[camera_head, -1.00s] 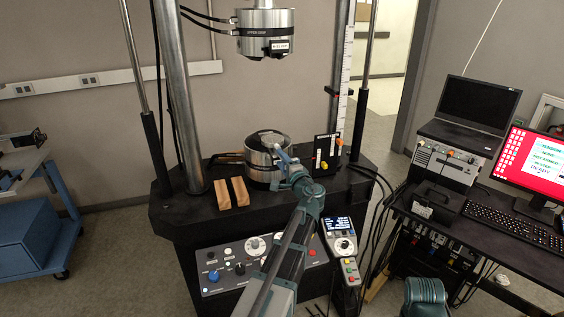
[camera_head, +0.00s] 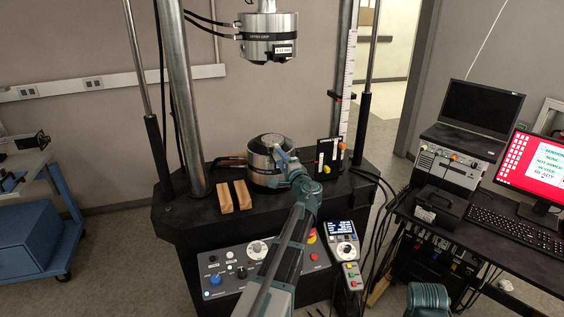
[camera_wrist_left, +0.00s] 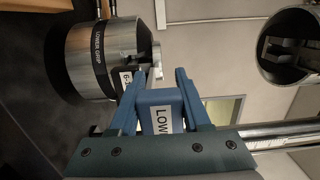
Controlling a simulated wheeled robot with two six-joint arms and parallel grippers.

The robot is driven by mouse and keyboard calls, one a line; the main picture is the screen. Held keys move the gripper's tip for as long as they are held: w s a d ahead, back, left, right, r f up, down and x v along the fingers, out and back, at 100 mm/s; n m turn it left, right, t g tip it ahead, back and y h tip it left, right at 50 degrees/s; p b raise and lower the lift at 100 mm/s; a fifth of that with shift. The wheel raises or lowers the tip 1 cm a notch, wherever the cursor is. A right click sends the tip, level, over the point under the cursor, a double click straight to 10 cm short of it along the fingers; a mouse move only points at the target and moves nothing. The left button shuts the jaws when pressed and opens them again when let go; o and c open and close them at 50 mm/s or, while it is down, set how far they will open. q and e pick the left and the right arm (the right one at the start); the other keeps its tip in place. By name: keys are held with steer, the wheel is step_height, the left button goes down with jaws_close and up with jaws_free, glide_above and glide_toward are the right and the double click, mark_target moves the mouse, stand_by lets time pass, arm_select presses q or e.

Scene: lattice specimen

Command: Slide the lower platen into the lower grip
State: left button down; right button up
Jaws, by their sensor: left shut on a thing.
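The lower grip (camera_head: 262,174) is a silver and black cylinder on the black machine base. In the left wrist view the lower grip (camera_wrist_left: 88,62) lies at the upper left, with its label readable. My left gripper (camera_head: 279,153) is beside it at its right front side. In the left wrist view my left gripper (camera_wrist_left: 155,88) is shut on the lower platen (camera_wrist_left: 161,112), a blue piece with a label beginning "LOW". A pale metal part shows between the platen and the grip's face. I cannot tell whether the platen is seated. My right gripper is not in view.
The upper grip (camera_head: 268,38) hangs above the lower one. Two wooden blocks (camera_head: 235,196) lie left of the lower grip. A small black stand with coloured knobs (camera_head: 329,157) is at its right. The control panel (camera_head: 222,279) is in front, below my left arm.

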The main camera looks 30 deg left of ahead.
arm_select(q)
steer(key=shift+r, duration=0.1)
stand_by(0.7)
steer(key=shift+c, duration=0.2)
jaws_free()
steer(key=shift+s, duration=0.1)
stand_by(0.4)
steer(key=shift+v, duration=2.5)
steer(key=v, duration=1.3)
steer(key=shift+s+d, duration=0.15)
steer(key=shift+d, duration=0.2)
